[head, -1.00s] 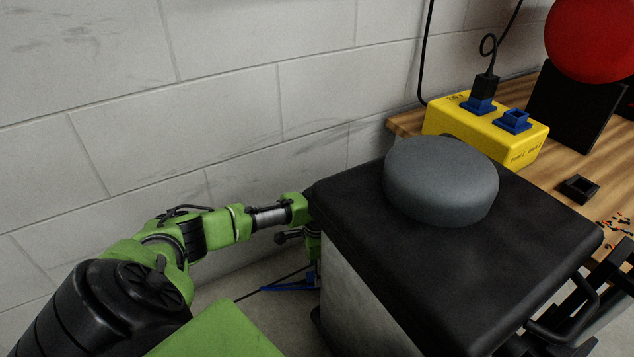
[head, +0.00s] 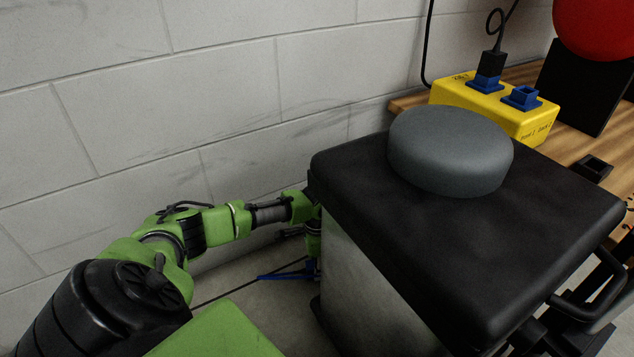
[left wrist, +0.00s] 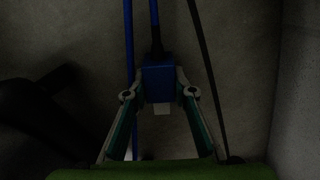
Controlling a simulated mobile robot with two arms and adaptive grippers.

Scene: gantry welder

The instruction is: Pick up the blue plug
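The blue plug (left wrist: 158,84) is in the middle of the left wrist view, with a blue cord running up from it and a pale end pointing towards the camera. My left gripper (left wrist: 159,82) has its two fingers slanting inward, with the tips against the plug's two sides. In the head view my left gripper (head: 312,262) is low beside the black-topped cabinet, partly hidden by it. Blue parts (head: 285,275) show next to it, but the plug cannot be made out clearly there. My right gripper is in neither view.
The black-topped cabinet (head: 385,285) with a grey round cushion (head: 450,150) stands right of my left arm. A yellow socket box (head: 490,108) with blue sockets and a black plug sits on the wooden bench (head: 408,104). The block wall (head: 220,100) is close behind my arm.

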